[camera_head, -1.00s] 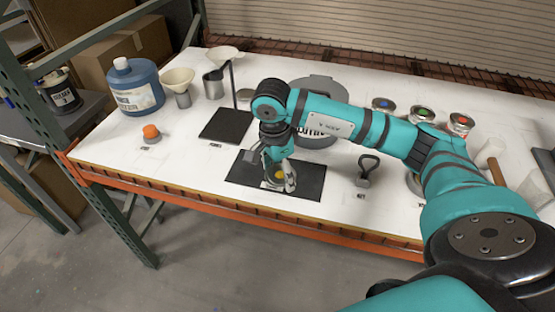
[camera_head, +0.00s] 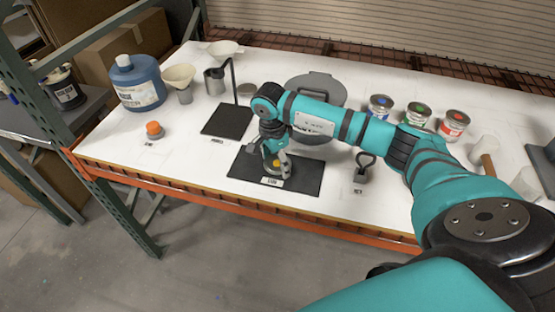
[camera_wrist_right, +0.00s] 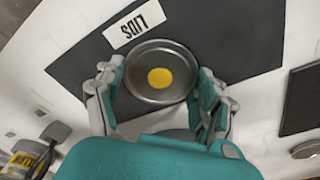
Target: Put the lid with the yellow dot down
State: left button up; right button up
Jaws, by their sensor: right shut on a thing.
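The lid with the yellow dot (camera_wrist_right: 177,93) is a round grey metal disc, dot facing up. My right gripper (camera_wrist_right: 157,84) is shut on it, with a finger on each side of its rim. In the head view the right gripper (camera_head: 275,160) points down over the black mat (camera_head: 306,178), and the lid (camera_head: 270,168) shows partly between the fingers. The lid is at or very close to the mat; I cannot tell whether it touches. A white LIDS label (camera_wrist_right: 139,27) lies on the mat beside the lid. My left gripper is not in view.
A black stand (camera_head: 228,122) is left of the mat, and a black-handled tool (camera_head: 363,167) is right of it. Several paint cans (camera_head: 417,114) stand at the back right. The mat's right part is bare.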

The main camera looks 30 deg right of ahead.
aim_at(274, 165)
jog(key=o, duration=0.8)
jog(key=shift+f, duration=0.1)
jog(key=shift+c, duration=0.2)
jog(key=shift+r, duration=0.45)
notch_tip(274, 165, up, 11)
jog(key=a+b, duration=0.1)
jog(key=b, duration=0.2)
jog(key=shift+r, duration=0.2)
jog(key=shift+a, duration=0.1)
